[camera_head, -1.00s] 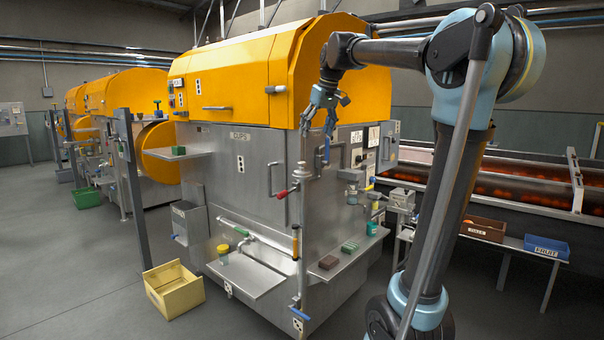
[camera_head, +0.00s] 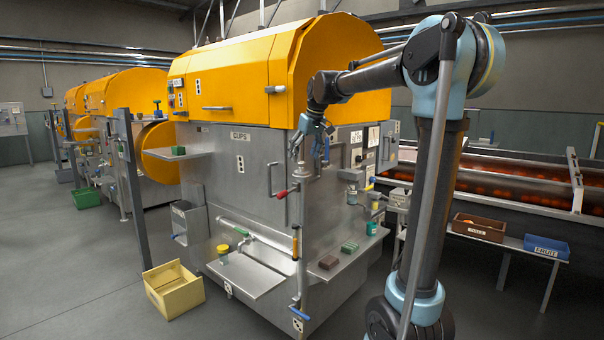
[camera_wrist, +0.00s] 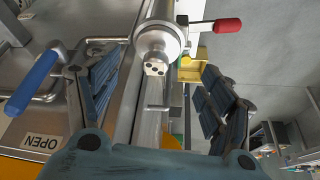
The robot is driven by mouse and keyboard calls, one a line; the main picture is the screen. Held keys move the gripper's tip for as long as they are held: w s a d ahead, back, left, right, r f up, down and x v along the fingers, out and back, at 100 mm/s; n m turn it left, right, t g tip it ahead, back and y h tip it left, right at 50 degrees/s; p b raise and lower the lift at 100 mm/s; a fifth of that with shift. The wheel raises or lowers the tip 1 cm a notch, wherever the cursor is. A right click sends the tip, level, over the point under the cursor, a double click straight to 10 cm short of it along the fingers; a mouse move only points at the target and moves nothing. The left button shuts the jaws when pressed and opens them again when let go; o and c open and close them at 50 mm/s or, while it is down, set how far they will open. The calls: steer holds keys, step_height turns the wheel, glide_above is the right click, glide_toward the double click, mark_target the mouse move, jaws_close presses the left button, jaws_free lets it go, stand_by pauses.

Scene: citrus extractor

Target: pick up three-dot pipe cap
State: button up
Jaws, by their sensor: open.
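A small pale cap with dark dots (camera_wrist: 155,69) sits on the end of a round metal pipe fitting (camera_wrist: 158,38) in the wrist view. I take it as the three-dot pipe cap; the dots are too small to count surely. In the head view the upright pipe (camera_head: 304,192) stands at the machine's front corner, and its cap is not clear there. My gripper (camera_head: 297,157) is open and empty just above the pipe top. In the wrist view the cap shows between its two spread fingers, apart from both.
A red-handled lever (camera_wrist: 228,25) sticks out beside the pipe. A blue handle (camera_wrist: 33,83) and an OPEN label (camera_wrist: 41,139) are on the other side. A metal shelf (camera_head: 245,278) and a yellow crate (camera_head: 174,290) lie lower down.

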mark_target(303, 162)
steer(key=shift+w+x, duration=0.15)
steer(key=shift+x, duration=1.3)
steer(key=shift+w+x, duration=0.1)
steer(key=shift+x, duration=1.3)
steer(key=shift+d+r, duration=0.1)
steer(key=shift+d, duration=0.05)
steer(key=c, duration=1.2)
